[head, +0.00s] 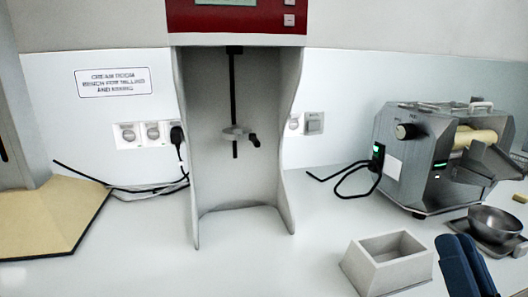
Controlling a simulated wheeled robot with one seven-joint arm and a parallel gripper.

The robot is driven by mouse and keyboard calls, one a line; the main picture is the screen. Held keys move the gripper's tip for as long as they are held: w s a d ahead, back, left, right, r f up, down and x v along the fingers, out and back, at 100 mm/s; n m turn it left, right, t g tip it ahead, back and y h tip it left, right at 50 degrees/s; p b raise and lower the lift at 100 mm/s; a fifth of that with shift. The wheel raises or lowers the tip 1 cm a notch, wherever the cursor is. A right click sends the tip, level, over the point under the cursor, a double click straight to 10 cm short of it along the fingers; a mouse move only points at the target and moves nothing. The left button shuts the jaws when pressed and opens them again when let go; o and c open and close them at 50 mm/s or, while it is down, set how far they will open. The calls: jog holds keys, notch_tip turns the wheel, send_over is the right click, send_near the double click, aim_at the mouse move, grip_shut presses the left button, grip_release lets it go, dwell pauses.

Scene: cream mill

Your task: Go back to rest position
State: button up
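At the bottom right, a dark blue two-part item (464,265) is cut off by the lower edge. No held object is visible.
A red-topped stirring machine (236,19) stands at centre on the white bench (130,270). At right are a grey roller mill (420,150), steel bowl (495,223) and open box (388,262). A wooden base (45,225) is at left. The front-left middle is clear.

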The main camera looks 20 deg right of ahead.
jog(key=s+a+f+n+g+y, duration=0.2)
jog(key=s+a+f+g, duration=0.3)
jog(key=s+f, duration=0.3)
jog(key=s+a+f+n+g+y, duration=0.3)
jog(key=s+f, duration=0.5)
jog(key=s, duration=0.6)
jog(key=shift+s+a+n+g+p, duration=0.3)
jog(key=shift+s+a+n+g, duration=0.15)
jog(key=shift+a+g, duration=0.55)
